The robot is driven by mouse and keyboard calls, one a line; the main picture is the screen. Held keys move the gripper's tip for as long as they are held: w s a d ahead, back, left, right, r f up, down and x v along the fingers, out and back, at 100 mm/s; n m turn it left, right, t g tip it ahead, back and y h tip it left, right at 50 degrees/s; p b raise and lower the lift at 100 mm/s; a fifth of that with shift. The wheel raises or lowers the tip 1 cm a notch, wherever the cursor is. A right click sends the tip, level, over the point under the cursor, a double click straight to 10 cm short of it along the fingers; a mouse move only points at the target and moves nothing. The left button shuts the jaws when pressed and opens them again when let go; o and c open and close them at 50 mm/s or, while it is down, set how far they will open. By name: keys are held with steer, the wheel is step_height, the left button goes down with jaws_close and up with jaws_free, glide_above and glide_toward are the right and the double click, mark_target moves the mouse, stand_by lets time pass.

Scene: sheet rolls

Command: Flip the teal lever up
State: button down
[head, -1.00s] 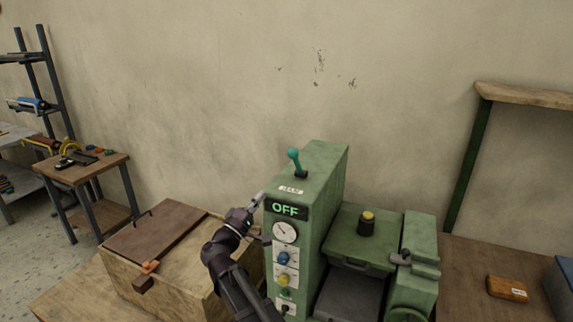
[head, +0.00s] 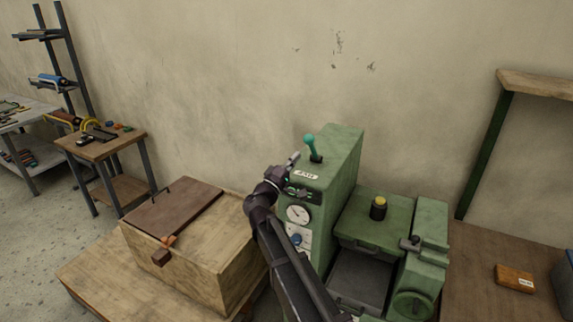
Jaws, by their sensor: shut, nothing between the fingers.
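The teal lever (head: 311,146) stands on top of the green machine cabinet (head: 340,160), its knob leaning slightly to the left. My gripper (head: 293,159) is shut and empty. In the picture its tip is just left of the lever and a little below the knob. A small gap shows between them, and I cannot tell the depth between them. The label and a gauge (head: 298,214) remain visible on the front.
A wooden box (head: 205,262) with a brown lid stands left of the cabinet. A lower green machine part with a yellow-topped black knob (head: 378,208) is on the right. An orange-brown block (head: 515,278) lies on the right table. The wall behind is bare.

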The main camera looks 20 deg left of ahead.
mark_target(307, 144)
steer(key=shift+p+x, duration=0.55)
steer(key=shift+x, duration=1.45)
steer(key=shift+d, duration=0.1)
